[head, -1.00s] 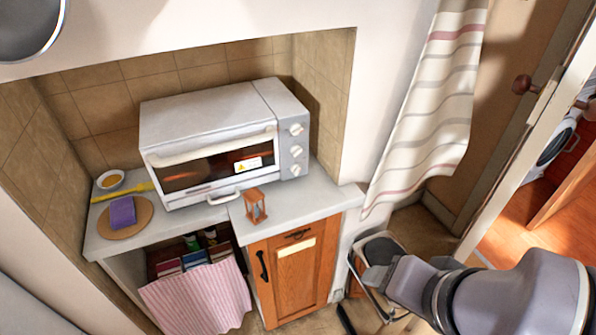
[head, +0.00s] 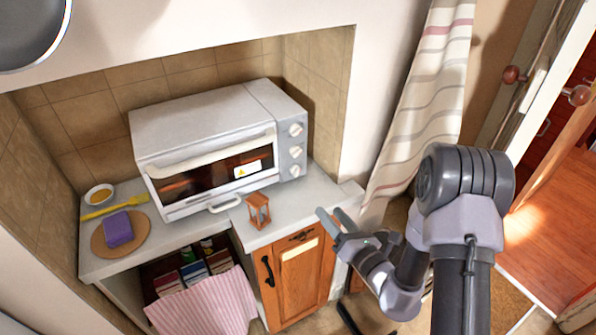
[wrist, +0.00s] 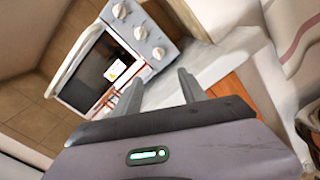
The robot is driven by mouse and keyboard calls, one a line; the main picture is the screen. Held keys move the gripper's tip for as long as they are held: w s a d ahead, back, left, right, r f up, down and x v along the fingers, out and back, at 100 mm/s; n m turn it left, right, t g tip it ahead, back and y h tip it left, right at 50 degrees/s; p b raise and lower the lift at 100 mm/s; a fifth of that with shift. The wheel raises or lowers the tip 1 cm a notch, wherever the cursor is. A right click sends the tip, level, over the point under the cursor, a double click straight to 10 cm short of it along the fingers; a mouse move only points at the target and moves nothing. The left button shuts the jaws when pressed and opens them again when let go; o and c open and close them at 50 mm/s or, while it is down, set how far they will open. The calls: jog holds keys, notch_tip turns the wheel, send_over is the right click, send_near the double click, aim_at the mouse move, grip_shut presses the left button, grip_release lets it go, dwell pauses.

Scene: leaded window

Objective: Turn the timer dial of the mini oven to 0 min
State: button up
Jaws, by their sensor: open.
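The white mini oven (head: 205,145) stands on the counter in the alcove, its door shut. Three knobs run down the panel at its right: top (head: 295,129), middle (head: 295,151) and bottom (head: 296,170). Their markings are too small to read, so I cannot tell which is the timer dial. In the wrist view the oven (wrist: 95,70) shows tilted, with its knobs (wrist: 140,33) beyond my fingers. My gripper (head: 332,222) is open and empty, in front of and to the right of the counter, below the knobs and apart from them. Its fingers also show in the wrist view (wrist: 160,92).
A wooden hourglass (head: 259,211) stands on the counter before the oven's right part. A purple sponge (head: 118,229) on a round board, a bowl (head: 99,194) and a yellow utensil (head: 115,206) lie at the left. A striped curtain (head: 425,110) hangs at the right.

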aim_at(296, 171)
jog(key=b+x, duration=0.2)
jog(key=x, duration=1.5)
jog(key=shift+a, duration=0.1)
grip_shut()
